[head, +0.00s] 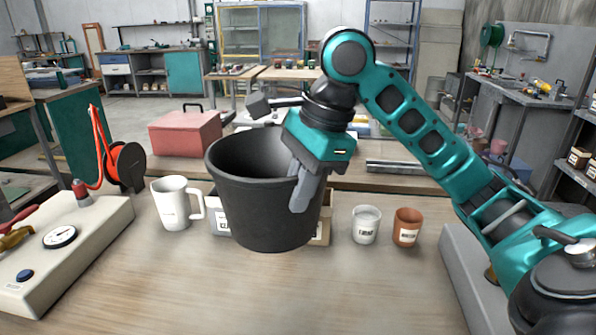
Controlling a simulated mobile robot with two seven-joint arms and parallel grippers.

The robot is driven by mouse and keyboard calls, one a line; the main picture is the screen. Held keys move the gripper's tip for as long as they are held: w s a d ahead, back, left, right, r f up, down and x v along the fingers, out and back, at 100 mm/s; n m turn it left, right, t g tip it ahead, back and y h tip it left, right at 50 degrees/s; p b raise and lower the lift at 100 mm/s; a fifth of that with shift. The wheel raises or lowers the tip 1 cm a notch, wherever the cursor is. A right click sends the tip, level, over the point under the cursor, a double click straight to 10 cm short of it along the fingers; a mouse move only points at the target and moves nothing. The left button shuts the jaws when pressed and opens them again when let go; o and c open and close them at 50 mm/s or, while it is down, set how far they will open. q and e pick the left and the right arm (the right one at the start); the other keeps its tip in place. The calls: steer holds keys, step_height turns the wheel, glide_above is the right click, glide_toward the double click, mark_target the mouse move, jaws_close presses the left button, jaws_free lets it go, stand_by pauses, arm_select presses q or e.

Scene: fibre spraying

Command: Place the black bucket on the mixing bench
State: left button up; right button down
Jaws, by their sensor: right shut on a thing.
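The black bucket (255,205) hangs upright in the middle of the head view, in front of and above the wooden bench (300,298). My right gripper (302,188) is shut on the right side of its rim, with a grey finger showing on the outer wall. The bucket hides part of the boxes behind it. I cannot tell for sure whether its base touches the bench top. My left gripper is not in view.
A white jug (174,204) stands left of the bucket. A white cup (366,225) and a brown cup (407,227) stand to its right. A cream gauge unit (95,235) is at the left, a red toolbox (185,134) behind. The front middle of the bench is clear.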

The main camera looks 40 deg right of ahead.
step_height(320, 180, down, 14)
steer(key=b, duration=0.2)
steer(key=shift+f, duration=0.25)
stand_by(0.4)
steer(key=shift+w+f, duration=0.1)
steer(key=c, duration=1.6)
jaws_free()
steer(key=shift+f, duration=0.15)
steer(key=o, duration=0.4)
steer(key=shift+c, duration=0.2)
steer(key=p+v, duration=0.2)
steer(key=v, duration=1)
